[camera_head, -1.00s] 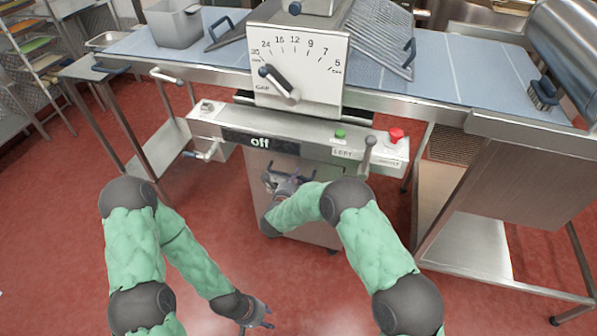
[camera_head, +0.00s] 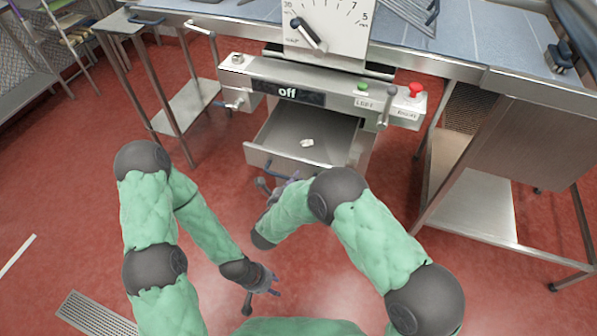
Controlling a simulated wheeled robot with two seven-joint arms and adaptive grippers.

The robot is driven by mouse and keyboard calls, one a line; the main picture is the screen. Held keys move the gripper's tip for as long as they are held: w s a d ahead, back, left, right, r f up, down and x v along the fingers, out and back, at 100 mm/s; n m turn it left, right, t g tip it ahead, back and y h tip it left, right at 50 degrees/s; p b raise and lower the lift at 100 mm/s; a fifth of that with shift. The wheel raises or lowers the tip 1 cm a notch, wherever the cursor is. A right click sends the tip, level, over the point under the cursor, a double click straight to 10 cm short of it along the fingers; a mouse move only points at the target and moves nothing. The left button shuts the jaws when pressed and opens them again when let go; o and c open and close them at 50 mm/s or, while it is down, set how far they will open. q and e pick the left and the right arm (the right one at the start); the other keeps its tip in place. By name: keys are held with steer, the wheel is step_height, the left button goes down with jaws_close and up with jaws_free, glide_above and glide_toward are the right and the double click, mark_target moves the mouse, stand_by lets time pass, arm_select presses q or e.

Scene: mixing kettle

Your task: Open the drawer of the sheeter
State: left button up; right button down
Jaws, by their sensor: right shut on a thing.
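The sheeter's drawer (camera_head: 272,134) is pulled out below the control panel marked "off" (camera_head: 288,92). Its inside shows, with a small white piece (camera_head: 307,143) on the bottom. My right gripper (camera_head: 280,186) is at the drawer's front and shut on the drawer handle (camera_head: 284,169), which it partly covers. My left gripper (camera_head: 265,286) hangs low over the floor, apart from the sheeter. Its fingers are too small to tell whether they are open.
The panel carries a green button (camera_head: 362,86), a red button (camera_head: 415,90) and a lever (camera_head: 387,105) above and to the right of the drawer. Steel table legs and shelves stand on both sides. A floor drain grate (camera_head: 95,313) lies at lower left.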

steer(key=shift+f+v, duration=0.25)
steer(key=shift+v, duration=0.9)
steer(key=shift+s, duration=0.1)
steer(key=c, duration=1.1)
jaws_free()
